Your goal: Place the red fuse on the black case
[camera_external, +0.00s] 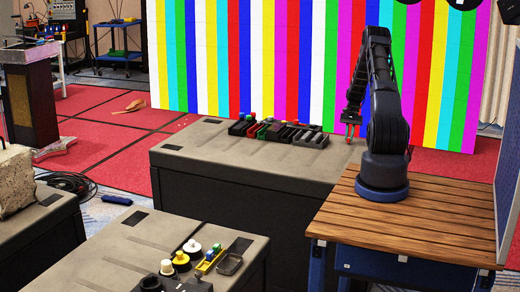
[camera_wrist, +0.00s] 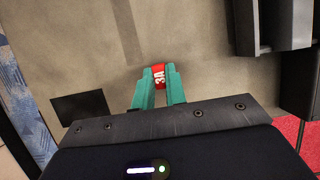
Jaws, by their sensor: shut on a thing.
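A red fuse (camera_wrist: 158,74) marked "3A" sits between the teal fingertips of my gripper (camera_wrist: 158,86) in the wrist view. The gripper is shut on it. In the external view my gripper (camera_external: 350,122) points down over the right part of a black case (camera_external: 240,195) with a worn grey top. The fuse is too small there to make out clearly. The grey top (camera_wrist: 100,50) fills much of the wrist view below the fuse. I cannot tell the exact gap between fuse and top.
Black trays (camera_external: 305,137) with coloured items stand on the case, left of my gripper; dark trays (camera_wrist: 276,30) show at upper right in the wrist view. The case top's front is clear. A wooden table (camera_external: 440,215) carries my arm. A striped video wall (camera_external: 270,50) stands behind.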

